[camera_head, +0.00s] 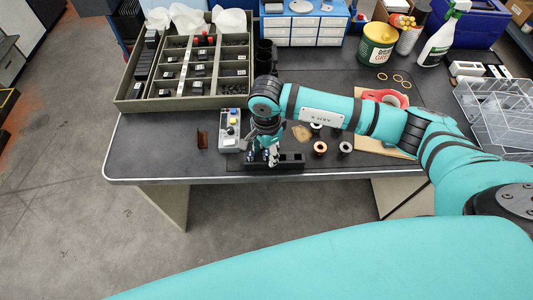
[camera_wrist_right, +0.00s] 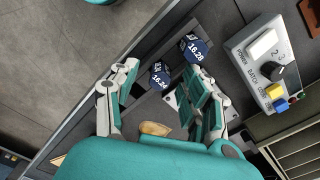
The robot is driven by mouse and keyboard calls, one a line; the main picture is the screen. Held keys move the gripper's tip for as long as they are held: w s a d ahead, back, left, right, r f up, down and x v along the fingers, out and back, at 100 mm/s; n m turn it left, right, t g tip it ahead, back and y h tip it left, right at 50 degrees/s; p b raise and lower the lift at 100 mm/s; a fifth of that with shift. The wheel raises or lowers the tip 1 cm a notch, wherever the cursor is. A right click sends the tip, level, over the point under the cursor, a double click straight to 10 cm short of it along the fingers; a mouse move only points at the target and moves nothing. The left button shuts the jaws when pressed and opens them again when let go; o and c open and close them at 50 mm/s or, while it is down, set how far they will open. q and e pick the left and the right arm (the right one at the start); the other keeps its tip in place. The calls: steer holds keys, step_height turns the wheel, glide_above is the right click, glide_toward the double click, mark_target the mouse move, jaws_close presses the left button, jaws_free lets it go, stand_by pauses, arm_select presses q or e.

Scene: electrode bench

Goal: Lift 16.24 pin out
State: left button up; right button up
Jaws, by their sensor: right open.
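The 16.24 pin (camera_wrist_right: 160,78), with a dark blue labelled head, shows between the two fingers of my right gripper (camera_wrist_right: 158,92) in the right wrist view. The fingers are open, one on each side of it; I see no clear contact. A second blue-headed pin marked 16.28 (camera_wrist_right: 194,48) stands beside it, close to the tip of one finger. In the head view my right gripper (camera_head: 262,152) points down over the black holder block (camera_head: 292,161) near the table's front edge and hides most of the pins. My left gripper is out of view.
A grey control box (camera_head: 229,130) with buttons stands just left of the gripper. Several spools (camera_head: 320,148) stand to its right. A compartment tray (camera_head: 140,105) is behind at the left. A small brown piece (camera_head: 202,138) lies on the open left part of the table.

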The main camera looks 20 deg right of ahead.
mark_target(266, 153)
steer(key=shift+f, duration=0.15)
jaws_close()
stand_by(0.4)
steer(key=shift+r+b, duration=0.35)
steer(key=shift+r, duration=0.35)
step_height(266, 153, up, 2)
steer(key=shift+r+b, duration=0.15)
steer(key=shift+b, duration=0.35)
steer(key=s+a+r+b, duration=0.1)
steer(key=s+a+b, duration=0.2)
steer(key=s, duration=1.2)
steer(key=shift+s+a+r, duration=0.15)
steer(key=shift+a+r, duration=0.05)
steer(key=shift+a, duration=0.7)
